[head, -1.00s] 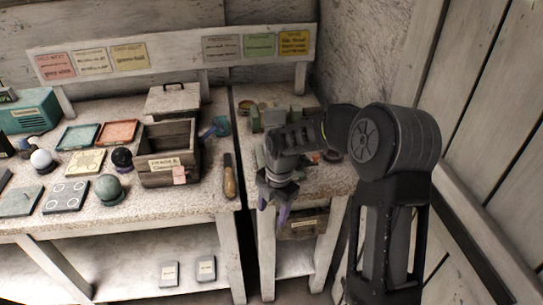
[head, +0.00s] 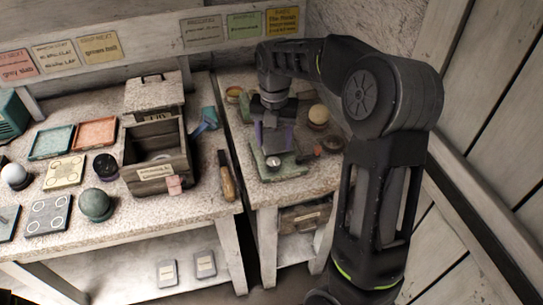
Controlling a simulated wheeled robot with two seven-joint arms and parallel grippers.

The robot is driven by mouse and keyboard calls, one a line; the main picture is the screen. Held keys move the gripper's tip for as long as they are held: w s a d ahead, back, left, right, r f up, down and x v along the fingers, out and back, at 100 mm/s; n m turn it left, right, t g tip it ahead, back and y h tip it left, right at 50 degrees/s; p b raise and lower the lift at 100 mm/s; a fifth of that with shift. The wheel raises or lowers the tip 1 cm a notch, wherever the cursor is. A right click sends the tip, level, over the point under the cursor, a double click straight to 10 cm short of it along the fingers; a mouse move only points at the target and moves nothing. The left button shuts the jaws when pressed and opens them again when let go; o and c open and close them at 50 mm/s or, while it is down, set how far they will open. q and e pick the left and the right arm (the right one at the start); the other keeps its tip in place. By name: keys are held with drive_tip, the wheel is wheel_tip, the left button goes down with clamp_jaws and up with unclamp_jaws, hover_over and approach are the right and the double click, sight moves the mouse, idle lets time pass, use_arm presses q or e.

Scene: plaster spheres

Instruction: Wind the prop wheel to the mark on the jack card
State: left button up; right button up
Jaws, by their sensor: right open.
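My right gripper (head: 273,136) is open, with purple fingers, and points down over a green fixture (head: 292,169) on the right-hand table. A small round pale-faced part (head: 273,161) sits on this fixture just in front of the fingers; I cannot tell for sure whether it is the prop wheel. The gripper hides part of the fixture, and contact is not clear. A reddish round part (head: 332,144) lies to the right. Grey, green and yellow cards (head: 244,25) hang on the board behind; their writing is too small to read, so I cannot pick out the jack card. My left gripper is out of view.
A narrow gap separates the tables.

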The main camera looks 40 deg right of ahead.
sight(273, 161)
drive_tip(key=shift+w+f, duration=0.15)
drive_tip(key=shift+f, duration=0.2)
wheel_tip(273, 161, down, 7)
drive_tip(key=shift+f+p, duration=0.15)
drive_tip(key=shift+p, duration=0.5)
drive_tip(key=shift+c, duration=0.6)
clamp_jaws()
